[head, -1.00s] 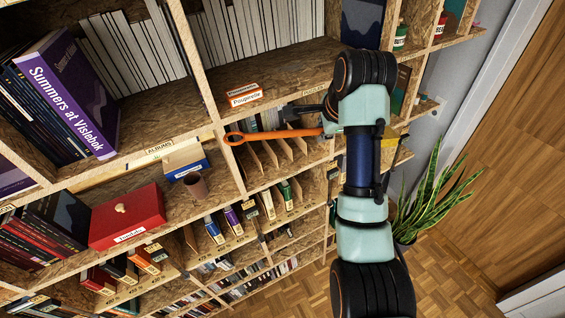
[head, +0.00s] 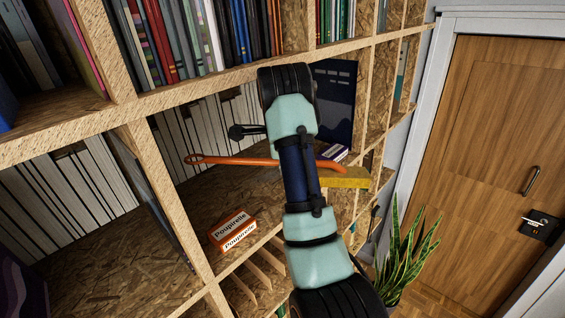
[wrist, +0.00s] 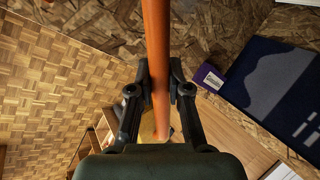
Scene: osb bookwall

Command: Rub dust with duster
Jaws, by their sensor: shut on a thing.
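The duster has a long orange handle (head: 228,161) with a loop at its left end. A yellow head (head: 345,178) is at its right end, near the right side of the shelf compartment. My gripper (wrist: 159,82) is shut on the orange handle, which runs between its two black fingers in the wrist view. In the head view my arm hides the grip and the middle of the handle. A bit of the yellow head shows below the fingers in the wrist view. I cannot make out any dust on the shelf board (head: 200,202).
An orange and white box (head: 232,230) lies on the shelf board. A dark blue panel (head: 334,100) and a small purple box (head: 335,152) stand behind the yellow head. Wooden uprights bound the compartment. A plant (head: 408,250) and door (head: 490,130) are at right.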

